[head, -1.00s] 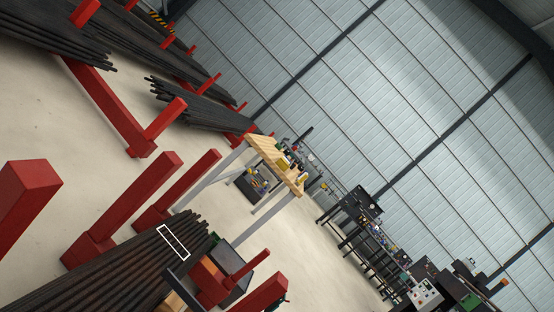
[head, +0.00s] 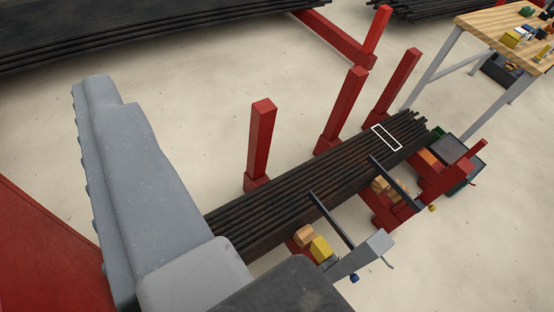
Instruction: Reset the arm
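My gripper's fingers cannot be made out in the head view. A large grey link of my arm (head: 150,170) fills the left side and runs down to the bottom. A dark shape (head: 290,288) covers the bottom middle; I cannot tell what it is. I see nothing held.
A bundle of dark rods (head: 290,185) lies on a rack with red posts (head: 262,140). Two black bars (head: 330,220) cross its near side, beside a grey box (head: 360,257) and small blocks (head: 320,248). A wooden table (head: 490,25) stands at upper right. Open floor (head: 190,90) lies behind.

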